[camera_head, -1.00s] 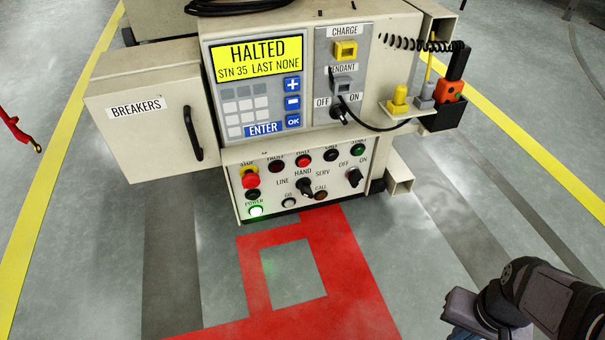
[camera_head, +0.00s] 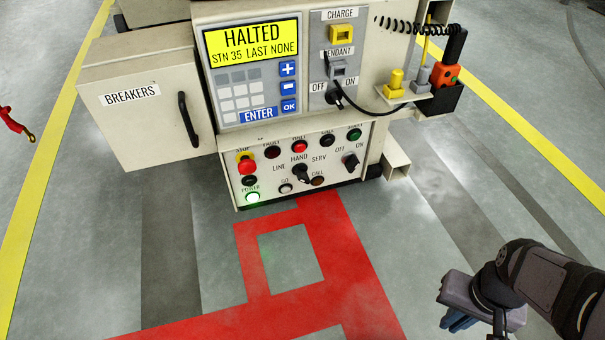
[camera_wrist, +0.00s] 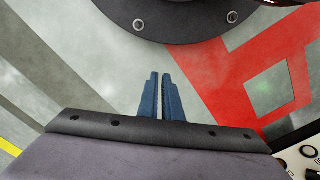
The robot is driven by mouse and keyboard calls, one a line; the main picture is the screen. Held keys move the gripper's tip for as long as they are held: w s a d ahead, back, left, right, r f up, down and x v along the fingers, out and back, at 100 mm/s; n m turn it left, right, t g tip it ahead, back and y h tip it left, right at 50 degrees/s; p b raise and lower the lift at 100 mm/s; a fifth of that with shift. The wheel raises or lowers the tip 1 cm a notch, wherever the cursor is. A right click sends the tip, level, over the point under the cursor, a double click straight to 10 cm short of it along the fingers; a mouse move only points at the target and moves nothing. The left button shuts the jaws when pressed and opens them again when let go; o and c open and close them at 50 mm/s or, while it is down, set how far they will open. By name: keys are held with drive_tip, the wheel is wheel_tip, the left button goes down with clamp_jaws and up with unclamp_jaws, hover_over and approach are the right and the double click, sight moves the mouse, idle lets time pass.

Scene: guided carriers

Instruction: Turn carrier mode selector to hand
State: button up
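The mode selector (camera_head: 300,173) is a black rotary knob on the lower panel of the carrier, under the labels LINE, HAND and SERV. Its grip looks slanted; I cannot tell for sure which label it points at. The display (camera_head: 253,46) reads HALTED, STN 35, LAST NONE. My gripper (camera_head: 458,322) is at the lower right, over the floor, well apart from the panel. In the wrist view its two blue fingers (camera_wrist: 161,98) are close together with only a thin gap and nothing held. The selector is not visible in the wrist view.
A breaker box (camera_head: 135,110) juts out left. A pendant holder (camera_head: 440,105) and cable stick out right. The floor in front is clear.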

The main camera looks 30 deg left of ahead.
sight(305, 182)
drive_tip(key=o, duration=0.4)
drive_tip(key=shift+w, duration=0.1)
drive_tip(key=shift+o, duration=0.2)
drive_tip(key=w+a+f+n+t+y+p, duration=0.1)
drive_tip(key=w+a+n+t+y+p, duration=0.25)
drive_tip(key=w+a, duration=0.65)
drive_tip(key=w+a+f+n+t+p, duration=0.2)
drive_tip(key=w+a+n+t, duration=0.35)
drive_tip(key=w+a, duration=0.35)
drive_tip(key=s+a+r+n+t+y+p, duration=0.1)
drive_tip(key=a+n+y+p, duration=0.1)
drive_tip(key=a, duration=0.3)
drive_tip(key=a+r+n+t+y+p, duration=0.1)
drive_tip(key=a+n+y, duration=0.15)
drive_tip(key=a, duration=0.35)
drive_tip(key=s+a+r+n+t+y+p, duration=0.25)
drive_tip(key=s+a+n+y, duration=0.25)
drive_tip(key=s, duration=0.3)
drive_tip(key=shift+m+g, duration=0.25)
drive_tip(key=shift+g, duration=0.1)
drive_tip(key=b+x, duration=0.3)
drive_tip(key=x, duration=0.2)
drive_tip(key=shift+w+a+r, duration=0.15)
drive_tip(key=shift+w, duration=0.2)
drive_tip(key=shift+b+x, duration=0.45)
drive_tip(key=shift+x, duration=0.35)
drive_tip(key=shift+r, duration=0.1)
